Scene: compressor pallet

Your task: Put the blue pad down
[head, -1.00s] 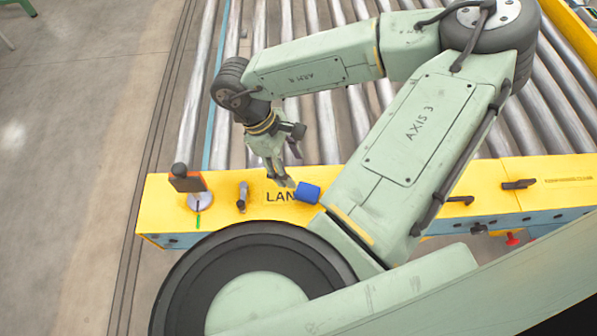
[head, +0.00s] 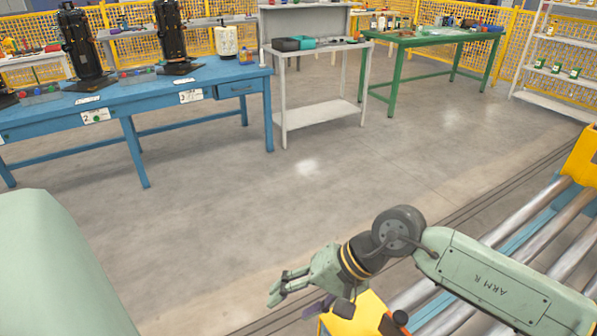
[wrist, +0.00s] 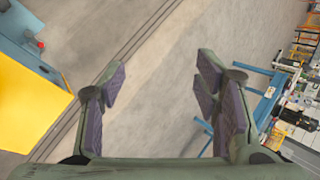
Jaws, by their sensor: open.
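My gripper (head: 291,304) is at the bottom centre of the head view, beside and partly over the end of a yellow ledge (head: 352,312). The blue pad is in neither present view. A second ago a small blue block showed on the yellow ledge, near the fingers.
The roller conveyor (head: 520,222) runs at right beside my arm. Open floor (head: 330,200) lies ahead. A blue workbench (head: 185,85) with black devices, a grey table (head: 318,112) and a green table (head: 420,42) stand behind. The yellow ledge also shows in the wrist view (wrist: 28,105).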

